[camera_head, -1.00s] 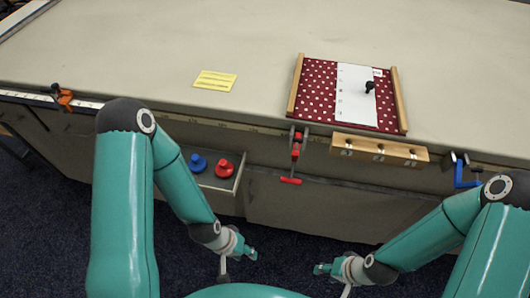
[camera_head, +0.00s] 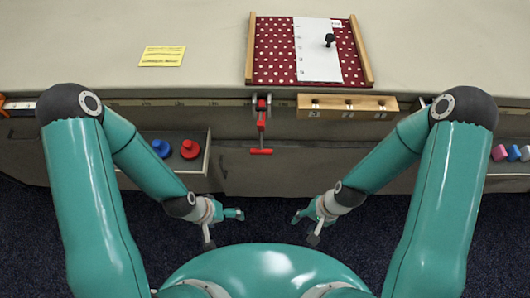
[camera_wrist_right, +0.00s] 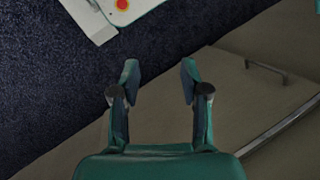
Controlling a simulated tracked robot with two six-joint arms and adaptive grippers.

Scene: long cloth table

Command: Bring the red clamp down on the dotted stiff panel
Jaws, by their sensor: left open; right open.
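The dotted stiff panel (camera_head: 274,50), dark red with white dots, lies flat on the table near its front edge, between two wooden side strips, with a white sheet (camera_head: 318,66) over part of it. The red clamp (camera_head: 261,123) hangs on the table's front edge just below the panel's near edge, its red handle bar (camera_head: 261,151) lowest. My left gripper (camera_head: 240,214) is open and empty, low in front of the table, below the clamp. My right gripper (camera_head: 297,217) is open and empty to its right; its spread fingers also show in the right wrist view (camera_wrist_right: 160,78).
A black knob (camera_head: 329,40) stands on the white sheet. A numbered wooden block (camera_head: 347,101) is at the table edge right of the clamp. An open drawer (camera_head: 205,165) at left holds a blue (camera_head: 161,148) and a red piece (camera_head: 190,149). A yellow note (camera_head: 162,56) lies on the table.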

